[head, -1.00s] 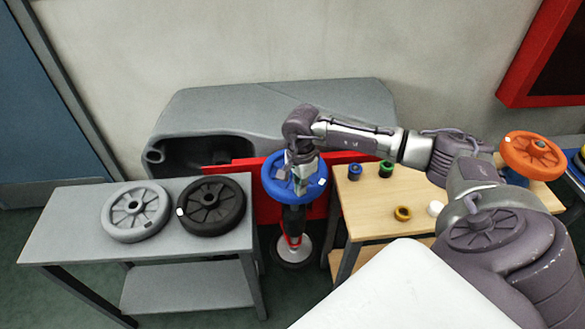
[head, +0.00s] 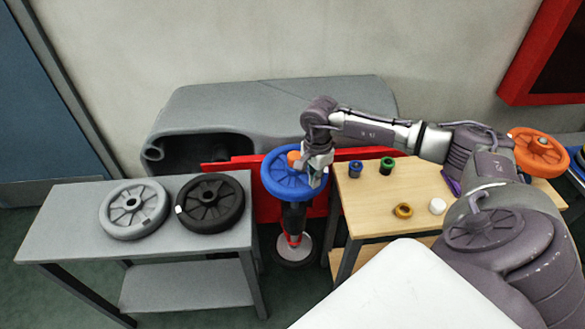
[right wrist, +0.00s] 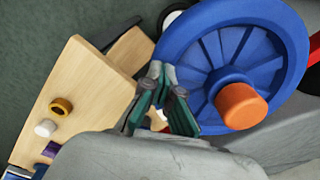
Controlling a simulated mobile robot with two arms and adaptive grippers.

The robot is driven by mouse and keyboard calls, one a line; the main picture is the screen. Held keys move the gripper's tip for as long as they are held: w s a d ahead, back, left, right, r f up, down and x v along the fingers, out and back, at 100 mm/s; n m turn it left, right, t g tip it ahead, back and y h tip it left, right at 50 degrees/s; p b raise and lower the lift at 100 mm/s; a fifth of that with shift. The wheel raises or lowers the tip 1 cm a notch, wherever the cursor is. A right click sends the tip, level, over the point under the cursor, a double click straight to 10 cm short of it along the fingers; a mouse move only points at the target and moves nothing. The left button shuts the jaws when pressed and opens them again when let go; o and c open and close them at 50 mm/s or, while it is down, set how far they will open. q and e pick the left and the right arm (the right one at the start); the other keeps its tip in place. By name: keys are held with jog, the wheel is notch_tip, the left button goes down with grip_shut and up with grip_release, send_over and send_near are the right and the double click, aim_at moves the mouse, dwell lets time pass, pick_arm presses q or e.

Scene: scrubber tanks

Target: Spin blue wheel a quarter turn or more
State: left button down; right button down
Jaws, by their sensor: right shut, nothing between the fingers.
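The blue wheel (head: 274,183) lies face up on top of a dark post, with an orange hub (head: 294,158) near its middle. In the right wrist view the blue wheel (right wrist: 188,45) fills the upper right, and the orange hub (right wrist: 240,106) stands up from it. My right gripper (head: 317,178) is shut and empty at the right part of the wheel's rim. In the right wrist view its fingers (right wrist: 163,76) overlap the rim; I cannot tell whether they touch it. My left gripper is not in view.
A grey table (head: 75,215) at left holds a grey wheel (head: 120,225) and a black wheel (head: 230,210). A wooden table (head: 375,215) at right holds small caps and an orange wheel (head: 540,150). A red panel (head: 222,168) and grey tank (head: 270,105) stand behind.

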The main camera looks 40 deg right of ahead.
jog(key=shift+r+p, duration=2.15)
jog(key=shift+r, duration=1.4)
jog(key=shift+f, duration=0.1)
